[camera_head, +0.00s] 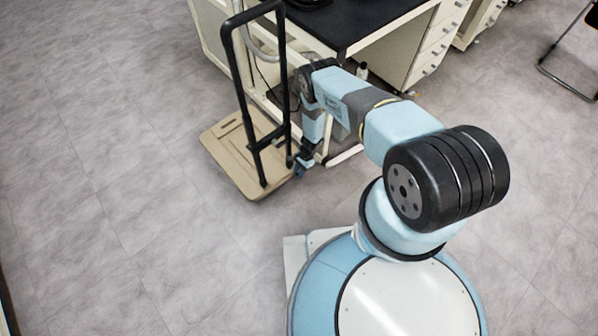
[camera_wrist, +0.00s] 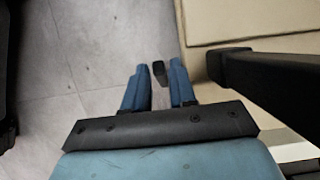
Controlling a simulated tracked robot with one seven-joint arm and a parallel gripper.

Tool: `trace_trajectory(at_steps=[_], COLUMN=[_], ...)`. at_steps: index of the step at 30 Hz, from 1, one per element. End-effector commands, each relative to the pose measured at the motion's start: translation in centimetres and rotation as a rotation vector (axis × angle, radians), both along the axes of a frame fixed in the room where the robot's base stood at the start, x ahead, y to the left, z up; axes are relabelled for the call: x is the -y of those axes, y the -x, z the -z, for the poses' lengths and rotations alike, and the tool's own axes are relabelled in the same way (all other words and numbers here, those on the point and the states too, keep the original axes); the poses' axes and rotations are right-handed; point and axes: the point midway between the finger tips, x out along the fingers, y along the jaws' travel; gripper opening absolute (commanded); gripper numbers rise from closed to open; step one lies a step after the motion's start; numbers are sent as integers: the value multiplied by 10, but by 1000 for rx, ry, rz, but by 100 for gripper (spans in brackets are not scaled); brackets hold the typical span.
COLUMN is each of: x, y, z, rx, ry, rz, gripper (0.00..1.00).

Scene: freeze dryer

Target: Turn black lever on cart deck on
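The cart has a flat beige deck (camera_head: 222,150) and a tall black tube handle (camera_head: 240,90) in the head view. My gripper (camera_head: 300,170) is low at the deck's right edge. In the wrist view my gripper (camera_wrist: 159,76) has its two blue fingers apart. A small black lever end (camera_wrist: 159,73) shows between the fingertips, closer to the right finger. A gap shows on its left; I cannot tell whether it touches the right finger. The deck (camera_wrist: 215,20) fills the upper right there. The lever's lower part is hidden, and I cannot make the lever out in the head view.
A black handle bar (camera_wrist: 280,85) with a square end runs close to the right of my gripper in the wrist view. A desk with a black top (camera_head: 350,22) and white drawers (camera_head: 435,45) stands behind the cart. The grey floor (camera_head: 100,200) at left is clear.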

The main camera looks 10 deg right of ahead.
Motion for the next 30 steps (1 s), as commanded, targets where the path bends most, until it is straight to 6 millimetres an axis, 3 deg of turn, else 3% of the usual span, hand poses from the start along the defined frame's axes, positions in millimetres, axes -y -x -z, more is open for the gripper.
trace_trajectory(at_steps=[5,13,30], x=[0,0,6], y=[0,0,-6], z=[0,0,0], rx=[0,0,-68], ry=[0,0,-102], rz=[0,0,2], gripper=[26,0,0])
